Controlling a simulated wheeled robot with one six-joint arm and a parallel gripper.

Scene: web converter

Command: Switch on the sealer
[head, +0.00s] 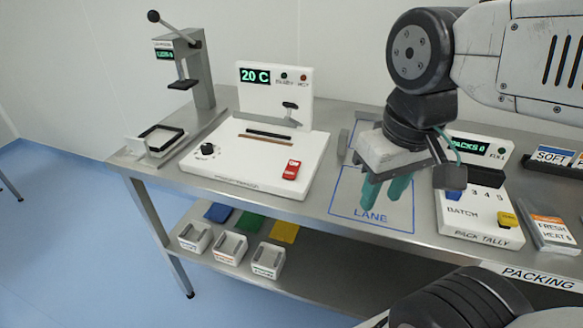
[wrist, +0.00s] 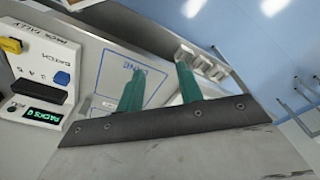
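The sealer (head: 232,160) is a white machine on the steel bench, left of centre in the head view. Its display reads 20 C, with two small lamps beside it. A red rocker switch (head: 291,170) is at the right front of its base, and a black knob (head: 208,150) is at the left. The switch's position is too small to tell. My gripper (head: 382,195) hangs over the LANE area to the right of the sealer, apart from it. Its two green fingers stand apart with nothing between them, also in the wrist view (wrist: 158,85). The sealer is not visible in the wrist view.
A lever press (head: 190,65) stands at the bench's left end. The pack tally box (head: 478,210) is right of the LANE outline, with label boxes (head: 550,233) beyond. Small bins (head: 230,247) sit on the lower shelf. The bench between gripper and sealer looks mostly clear.

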